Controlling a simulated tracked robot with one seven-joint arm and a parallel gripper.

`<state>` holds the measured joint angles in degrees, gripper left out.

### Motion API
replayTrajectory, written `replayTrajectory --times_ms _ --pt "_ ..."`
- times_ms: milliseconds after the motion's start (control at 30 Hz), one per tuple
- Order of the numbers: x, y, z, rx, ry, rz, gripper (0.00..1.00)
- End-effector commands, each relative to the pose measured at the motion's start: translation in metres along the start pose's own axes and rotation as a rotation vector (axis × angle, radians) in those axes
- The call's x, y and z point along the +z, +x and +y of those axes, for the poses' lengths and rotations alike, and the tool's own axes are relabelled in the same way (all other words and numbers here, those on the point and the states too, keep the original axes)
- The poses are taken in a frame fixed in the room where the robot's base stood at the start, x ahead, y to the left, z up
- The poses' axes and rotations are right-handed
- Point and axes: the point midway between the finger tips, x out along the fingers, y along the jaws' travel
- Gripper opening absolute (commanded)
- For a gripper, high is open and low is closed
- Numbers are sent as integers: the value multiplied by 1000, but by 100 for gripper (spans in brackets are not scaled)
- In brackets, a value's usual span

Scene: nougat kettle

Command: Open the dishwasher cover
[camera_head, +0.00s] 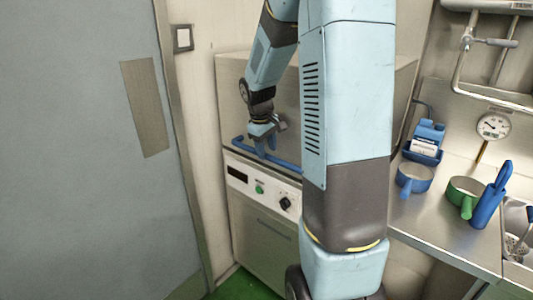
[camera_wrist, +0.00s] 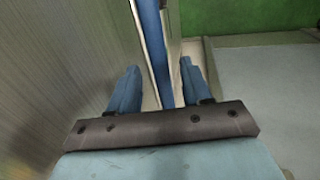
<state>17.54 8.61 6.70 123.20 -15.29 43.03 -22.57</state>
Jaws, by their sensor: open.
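The dishwasher cover (camera_head: 232,100) is a grey metal hood, down above a front panel (camera_head: 262,188) with a green button and a black knob. A blue bar handle (camera_head: 285,163) runs along the cover's lower front edge; my arm hides part of it. My gripper (camera_head: 264,150) is at the handle, towards its left part. In the wrist view, the blue handle (camera_wrist: 160,50) passes between the two blue fingers of my gripper (camera_wrist: 156,85). The fingers are open, with gaps on both sides of the bar. Whether either finger touches it cannot be told.
A grey door (camera_head: 80,150) stands at the left. On the right, a steel counter (camera_head: 440,235) holds a blue pot (camera_head: 413,180), a green pot (camera_head: 464,195) and a blue caddy (camera_head: 425,143), beside a sink (camera_head: 518,240). Green floor (camera_head: 240,285) shows in front of the dishwasher.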

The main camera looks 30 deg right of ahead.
Motion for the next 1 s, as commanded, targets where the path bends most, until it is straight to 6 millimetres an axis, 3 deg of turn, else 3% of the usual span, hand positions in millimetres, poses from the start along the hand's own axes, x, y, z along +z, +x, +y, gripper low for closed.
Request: replayTrajectory --times_ms 200,533,1000 --pt "0 18 0 0 0 -1 48" --pt "0 20 0 0 1 0 48" --pt "1 20 0 0 1 0 4"
